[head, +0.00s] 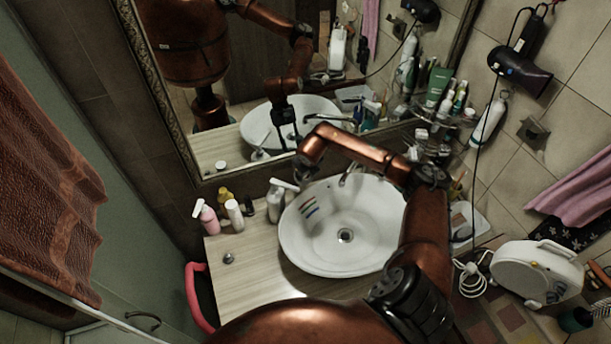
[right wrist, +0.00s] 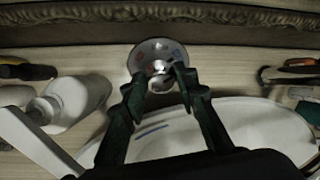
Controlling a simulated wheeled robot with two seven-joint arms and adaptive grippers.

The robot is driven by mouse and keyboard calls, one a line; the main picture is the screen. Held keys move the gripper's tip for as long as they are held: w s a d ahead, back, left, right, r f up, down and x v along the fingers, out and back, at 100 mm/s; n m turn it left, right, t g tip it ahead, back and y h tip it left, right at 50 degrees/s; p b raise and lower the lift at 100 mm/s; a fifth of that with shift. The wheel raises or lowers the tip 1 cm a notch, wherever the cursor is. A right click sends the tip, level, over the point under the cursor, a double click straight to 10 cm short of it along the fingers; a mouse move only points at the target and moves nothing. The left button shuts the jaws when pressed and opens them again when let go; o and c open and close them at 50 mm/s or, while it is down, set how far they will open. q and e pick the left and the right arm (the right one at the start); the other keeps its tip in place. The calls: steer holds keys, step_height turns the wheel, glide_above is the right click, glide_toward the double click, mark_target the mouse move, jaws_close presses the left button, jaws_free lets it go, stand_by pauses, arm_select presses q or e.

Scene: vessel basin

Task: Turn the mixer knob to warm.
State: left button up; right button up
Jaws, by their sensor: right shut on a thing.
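The mixer knob (right wrist: 159,67) shows in the right wrist view as a small shiny piece in front of a round pale plate with small coloured marks. The plate stands on the counter's back strip below the mirror frame. My right gripper (right wrist: 161,80) has its dark fingers on either side of the knob and is shut on it. Which mark the knob points to is too small to tell. In the head view my right gripper (head: 303,170) is at the basin's back left edge, and it hides the knob. My left gripper is out of view.
The white basin (head: 292,250) has a spout (head: 346,176) at its back. A white pump bottle (head: 275,201) stands close left of my right gripper, with a pink bottle (head: 207,218) further left. The counter's front left (head: 250,285) is mostly clear.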

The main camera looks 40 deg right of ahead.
steer(key=n+b, duration=0.2)
steer(key=b, duration=0.1)
steer(key=n+h+b, duration=0.1)
steer(key=n+b, duration=0.1)
steer(key=shift+a+f+n+h+b, duration=0.2)
steer(key=shift+n+h+b, duration=0.1)
steer(key=shift+n+b, duration=0.1)
steer(key=shift+r+n+t+h+b, duration=0.1)
steer(key=shift+n+t+h+b, duration=0.3)
steer(key=shift+n+b, duration=1.45)
steer(key=shift+a, duration=0.1)
steer(key=o, duration=1.2)
steer(key=shift+s, duration=0.1)
steer(key=shift+c, duration=0.2)
steer(key=v, duration=1.2)
